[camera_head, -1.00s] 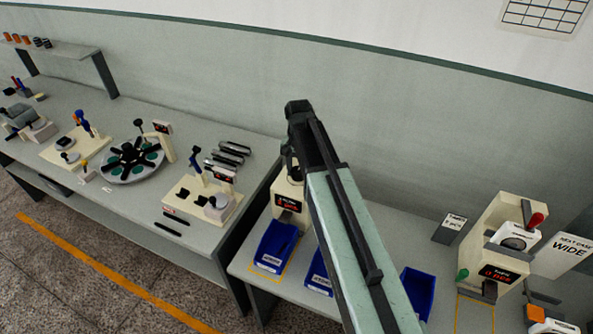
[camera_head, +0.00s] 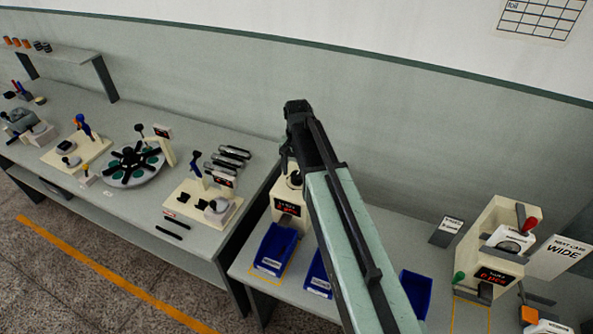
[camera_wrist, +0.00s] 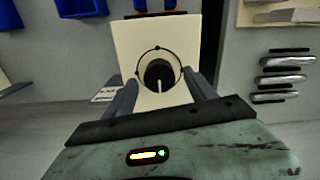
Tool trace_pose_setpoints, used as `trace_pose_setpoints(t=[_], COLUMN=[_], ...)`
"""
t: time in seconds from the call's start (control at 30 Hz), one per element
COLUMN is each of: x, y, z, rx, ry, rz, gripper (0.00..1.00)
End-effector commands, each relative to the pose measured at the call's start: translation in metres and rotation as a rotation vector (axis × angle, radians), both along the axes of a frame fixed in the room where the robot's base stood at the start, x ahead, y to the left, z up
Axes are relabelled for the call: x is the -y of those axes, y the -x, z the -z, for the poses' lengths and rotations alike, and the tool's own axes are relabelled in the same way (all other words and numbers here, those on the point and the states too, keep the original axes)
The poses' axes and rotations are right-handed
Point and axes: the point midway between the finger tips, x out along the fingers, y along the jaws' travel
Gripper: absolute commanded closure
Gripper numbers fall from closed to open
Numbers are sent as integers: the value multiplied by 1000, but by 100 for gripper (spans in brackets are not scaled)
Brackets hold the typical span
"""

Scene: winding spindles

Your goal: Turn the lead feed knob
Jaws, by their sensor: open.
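The knob (camera_wrist: 159,75) is round and black with a white pointer line. It sits on a cream panel (camera_wrist: 137,40) inside a thin marked circle with small dots; the line points down in the wrist view. My gripper (camera_wrist: 163,98) is open, with one dark finger at each side of the knob in the picture. I cannot tell whether either finger touches it. In the head view my arm rises over the cream machine (camera_head: 283,212) with a red-lit display; its upper part and my fingers are mostly hidden there.
Blue bins (camera_head: 275,250) stand before that machine. Another cream machine (camera_head: 507,215) with a red-knobbed lever stands at the right by a sign reading "WIDE". The left bench holds a round dial plate (camera_head: 130,165) and several fixtures. Grey-black rods (camera_wrist: 283,80) lie at the wrist view's right.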

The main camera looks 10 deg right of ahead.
Motion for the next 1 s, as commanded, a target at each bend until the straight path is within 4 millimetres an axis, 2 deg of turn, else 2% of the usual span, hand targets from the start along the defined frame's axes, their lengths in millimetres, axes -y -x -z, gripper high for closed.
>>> trace_pose_setpoints(t=[0.03,0.1,0.2,0.3,0.8,0.87,1.0], x=[0,0,0,0,0,0,-2], y=[0,-1,-1,-1,0,7,46], z=[-19,-33,-50,-58,-55,-55,-55], rx=[0,0,0,0,1,4,22], ry=[0,0,-1,-1,0,0,1], rz=[0,0,0,0,-2,-21,-145], gripper=[35,35,35,35,35,35,35])
